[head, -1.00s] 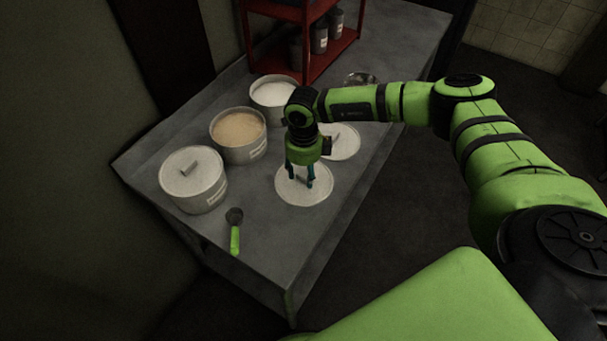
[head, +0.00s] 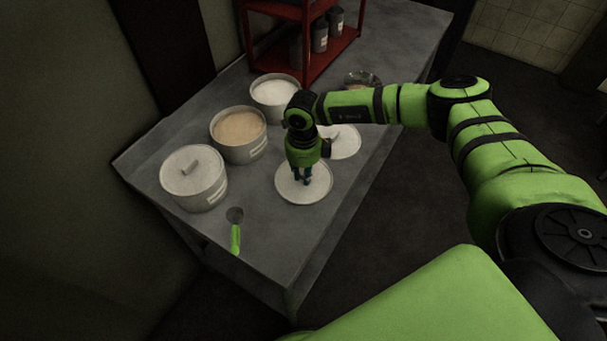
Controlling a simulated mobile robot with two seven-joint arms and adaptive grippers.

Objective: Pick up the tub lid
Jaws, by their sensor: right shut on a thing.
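A round pale tub lid (head: 290,191) lies flat on the grey table. My right gripper (head: 302,179) points down at its middle and is shut on its handle, which the fingers mostly hide. A second pale lid (head: 346,145) lies just behind, partly hidden by my right arm. A tub (head: 200,190) at the left has its lid (head: 190,168) on. Two open tubs stand behind it, one with tan contents (head: 238,143) and one with white contents (head: 275,103). My left gripper does not show.
A scoop with a green handle (head: 235,239) lies near the front left of the table (head: 275,245). A red shelf (head: 335,52) with several canisters stands at the back. A glass bowl (head: 361,79) sits behind my right arm. The table front is mostly clear.

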